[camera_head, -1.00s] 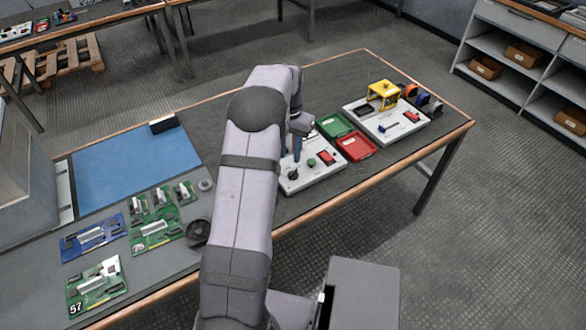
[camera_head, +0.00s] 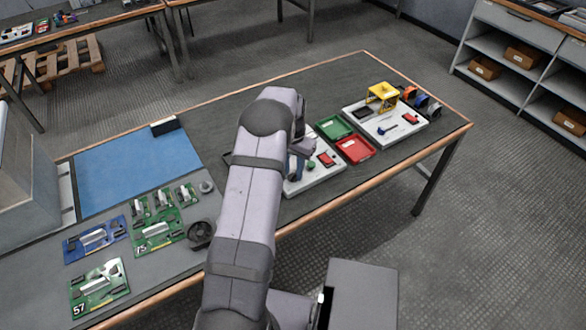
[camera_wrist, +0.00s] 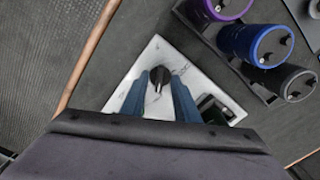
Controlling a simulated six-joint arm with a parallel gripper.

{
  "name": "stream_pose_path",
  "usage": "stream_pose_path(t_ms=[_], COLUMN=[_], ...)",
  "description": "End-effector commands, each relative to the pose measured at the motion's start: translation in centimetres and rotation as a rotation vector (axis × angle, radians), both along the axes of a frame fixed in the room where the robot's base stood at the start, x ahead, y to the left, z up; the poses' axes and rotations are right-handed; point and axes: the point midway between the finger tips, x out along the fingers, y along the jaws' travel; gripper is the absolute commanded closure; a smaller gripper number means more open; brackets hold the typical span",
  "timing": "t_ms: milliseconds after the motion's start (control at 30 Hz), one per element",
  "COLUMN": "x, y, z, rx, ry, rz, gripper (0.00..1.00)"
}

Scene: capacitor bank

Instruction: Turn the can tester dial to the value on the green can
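In the wrist view a black dial (camera_wrist: 158,77) with a pale pointer mark stands on a white panel (camera_wrist: 152,55). My gripper (camera_wrist: 160,80) has its two blue fingers apart, one on each side of the dial; I cannot tell whether they touch it. In the head view my gripper (camera_head: 297,165) is over the left part of the white panel (camera_head: 322,176), and the dial is hidden by it. Purple (camera_wrist: 220,8), blue (camera_wrist: 255,45) and dark grey (camera_wrist: 292,82) cans stand in a dark holder beside the panel. I see no clearly green can.
Green (camera_head: 334,127) and red (camera_head: 356,150) trays lie right of the panel. A second white panel (camera_head: 400,130) with a yellow frame (camera_head: 382,95) is farther right. Circuit boards (camera_head: 100,287) and a blue mat (camera_head: 135,165) lie on the left.

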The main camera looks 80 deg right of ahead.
Motion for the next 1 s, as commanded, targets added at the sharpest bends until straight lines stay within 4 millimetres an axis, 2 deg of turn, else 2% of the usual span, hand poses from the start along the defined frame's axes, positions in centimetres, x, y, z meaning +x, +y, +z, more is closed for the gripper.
stream_pose_path(t_ms=[267, 300, 400, 767, 1000], x=[0.0, 0.0, 0.0, 0.0, 0.0], y=[-0.01, -0.01, -0.01, -0.01, -0.04], z=[-0.2, -0.2, -0.19, -0.16, -0.16], rx=[-0.001, -0.001, 0.0, 0.0, 0.0], ry=[0.0, 0.0, 0.0, 0.0, 0.0], rz=[0.0, 0.0, 0.0, 0.019, 0.116], gripper=[0.72, 0.77, 1.0, 1.0, 1.0])
